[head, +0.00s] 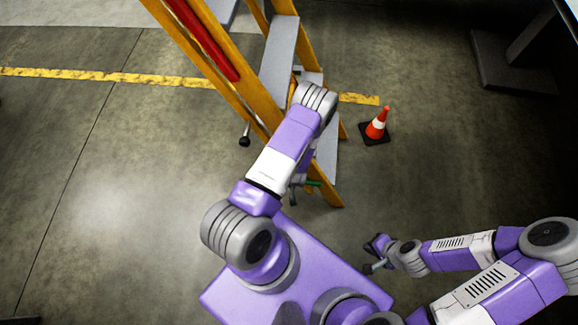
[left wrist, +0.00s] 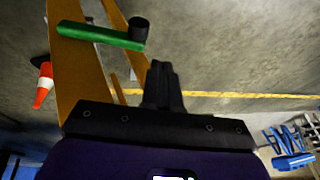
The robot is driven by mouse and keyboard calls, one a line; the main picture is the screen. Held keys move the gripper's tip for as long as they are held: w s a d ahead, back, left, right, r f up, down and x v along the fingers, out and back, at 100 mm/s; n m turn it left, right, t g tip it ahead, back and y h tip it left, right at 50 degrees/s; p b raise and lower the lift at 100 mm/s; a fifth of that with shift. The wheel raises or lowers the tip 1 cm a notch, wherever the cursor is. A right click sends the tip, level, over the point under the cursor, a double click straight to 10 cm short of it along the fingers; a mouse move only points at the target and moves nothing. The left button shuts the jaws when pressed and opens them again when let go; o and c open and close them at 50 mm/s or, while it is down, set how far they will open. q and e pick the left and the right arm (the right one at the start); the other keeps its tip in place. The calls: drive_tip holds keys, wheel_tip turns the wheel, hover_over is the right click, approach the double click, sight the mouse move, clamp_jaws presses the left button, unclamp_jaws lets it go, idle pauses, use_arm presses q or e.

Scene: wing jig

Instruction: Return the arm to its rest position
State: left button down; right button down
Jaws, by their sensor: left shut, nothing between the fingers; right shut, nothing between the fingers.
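My left arm (head: 285,145) reaches from my purple base up to a yellow ladder (head: 215,75) in the head view. Its gripper is mostly hidden behind the arm there. In the left wrist view my left gripper (left wrist: 163,75) is shut, with its dark fingers together and empty. A green bar (left wrist: 100,36) with a dark round end is beyond the fingers, across the ladder rail in that picture; a bit of green (head: 314,183) also shows beside the arm in the head view. My right arm is folded at the lower right, and its gripper (head: 374,258) is shut and empty above the floor.
The ladder stands close to my left arm. An orange cone (head: 376,126) is right of it and shows in the left wrist view (left wrist: 43,86). A dark stand base (head: 508,65) is at upper right. The floor at left is clear, crossed by a yellow line (head: 100,75).

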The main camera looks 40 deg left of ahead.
use_arm(q)
drive_tip(key=s+r+p, duration=0.2)
drive_tip(key=s+r, duration=0.1)
drive_tip(key=r, duration=0.4)
drive_tip(key=s+d+r+m+h, duration=0.1)
drive_tip(key=d+r+m+h, duration=0.1)
drive_tip(key=d, duration=0.7)
drive_tip(key=s+d+r+m+g+h, duration=0.1)
drive_tip(key=d+r+h, duration=0.4)
drive_tip(key=d, duration=0.4)
drive_tip(key=shift+s+d+r+m+g, duration=0.3)
drive_tip(key=shift+s+d+r+m, duration=0.1)
drive_tip(key=shift+r, duration=0.2)
